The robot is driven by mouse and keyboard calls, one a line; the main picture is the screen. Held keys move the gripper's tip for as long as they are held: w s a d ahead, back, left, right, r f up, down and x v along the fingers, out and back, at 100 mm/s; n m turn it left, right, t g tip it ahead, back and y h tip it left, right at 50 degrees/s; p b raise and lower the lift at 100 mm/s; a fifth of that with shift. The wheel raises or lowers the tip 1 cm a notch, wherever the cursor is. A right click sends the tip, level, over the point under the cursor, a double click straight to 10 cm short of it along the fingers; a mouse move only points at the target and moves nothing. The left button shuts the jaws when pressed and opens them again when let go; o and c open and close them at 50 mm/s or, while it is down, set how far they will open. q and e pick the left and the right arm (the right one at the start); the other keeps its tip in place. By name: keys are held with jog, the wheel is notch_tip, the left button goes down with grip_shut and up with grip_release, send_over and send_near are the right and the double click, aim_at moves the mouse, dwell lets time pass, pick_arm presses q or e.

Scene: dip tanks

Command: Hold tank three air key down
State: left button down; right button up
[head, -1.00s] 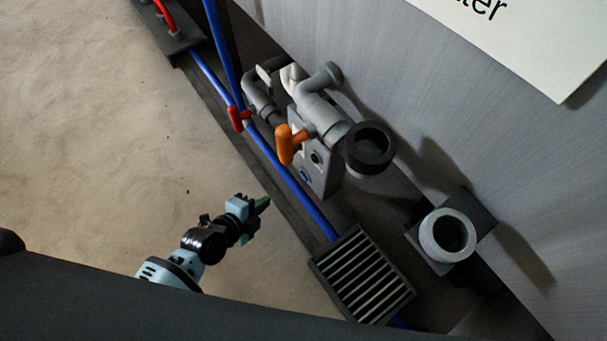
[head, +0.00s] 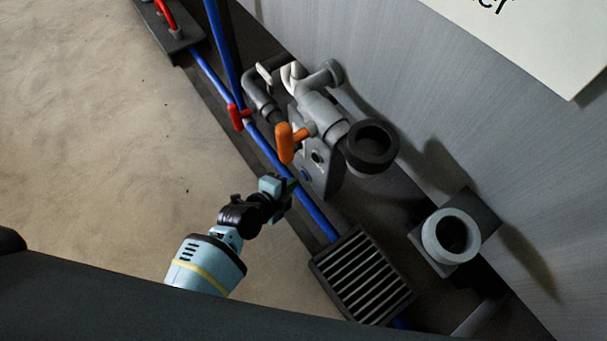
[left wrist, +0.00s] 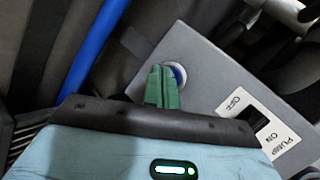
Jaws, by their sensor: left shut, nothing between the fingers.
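A grey control box (head: 325,180) stands below the pipework at the tank wall. On its face is a round blue key in a pale ring (head: 305,174); in the left wrist view the blue key (left wrist: 179,72) is partly hidden behind my fingers. My left gripper (head: 290,185) is shut and empty, its green fingertips (left wrist: 162,86) just in front of the key. I cannot tell whether they touch it. My right gripper is not in view.
The box also carries a black switch labelled pump on and off (left wrist: 262,120). An orange-handled valve (head: 288,143) and a red valve handle (head: 238,117) sit close by. A blue pipe (head: 313,211) runs past a slatted grate (head: 362,278). Open floor lies left.

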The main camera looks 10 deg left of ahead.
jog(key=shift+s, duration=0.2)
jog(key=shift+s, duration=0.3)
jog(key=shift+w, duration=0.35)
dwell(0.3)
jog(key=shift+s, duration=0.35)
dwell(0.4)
pick_arm(q)
jog(key=shift+w+d, duration=0.15)
jog(key=shift+w+d, duration=0.15)
jog(key=shift+d, duration=0.05)
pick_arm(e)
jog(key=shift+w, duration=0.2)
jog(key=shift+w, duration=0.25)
